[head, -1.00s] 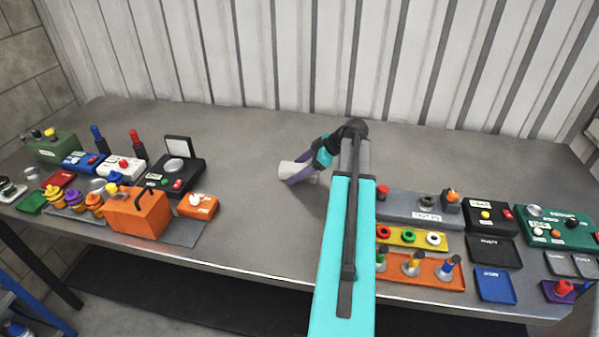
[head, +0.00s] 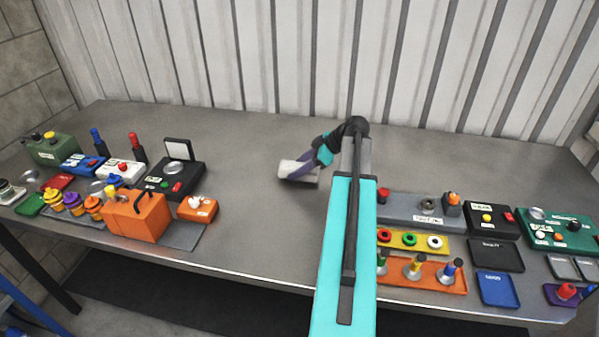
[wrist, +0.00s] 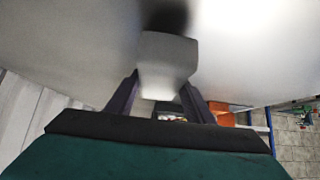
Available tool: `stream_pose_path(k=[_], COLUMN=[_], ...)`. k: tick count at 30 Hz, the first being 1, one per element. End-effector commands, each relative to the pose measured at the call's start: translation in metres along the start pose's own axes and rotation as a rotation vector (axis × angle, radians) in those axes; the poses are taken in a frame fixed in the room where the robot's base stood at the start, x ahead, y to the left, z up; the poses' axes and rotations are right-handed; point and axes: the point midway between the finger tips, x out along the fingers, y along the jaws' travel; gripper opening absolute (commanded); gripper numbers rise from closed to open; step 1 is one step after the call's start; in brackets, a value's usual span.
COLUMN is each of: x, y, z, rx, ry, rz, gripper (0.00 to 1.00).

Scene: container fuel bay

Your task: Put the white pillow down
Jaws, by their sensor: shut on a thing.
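The white pillow (head: 291,168) is a small pale block over the middle of the grey table, left of my turquoise arm. My gripper (head: 298,174) is shut on it, with the dark fingers on either side. In the wrist view the pillow (wrist: 168,58) sticks out between the fingers of my gripper (wrist: 163,84), with a dark shadow close past its far end. The pillow is low over the table top. I cannot tell whether it touches the surface.
The grey table (head: 245,150) is clear around the pillow. An orange box with a handle (head: 137,215) and a black device (head: 175,178) stand to the left. A yellow tray (head: 413,242) and an orange tray (head: 428,274) lie to the right. A corrugated wall (head: 230,60) closes the back.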

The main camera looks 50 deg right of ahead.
Motion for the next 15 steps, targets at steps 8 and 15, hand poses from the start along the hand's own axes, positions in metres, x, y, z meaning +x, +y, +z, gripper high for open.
stream_pose_path(k=[8,15], x=[-0.014,-0.026], y=[-0.007,-0.033], z=[-0.009,0.0], rx=[0.001,0.0], ry=[0.0,0.0], rz=[0.001,0.001], gripper=[0.22,0.22])
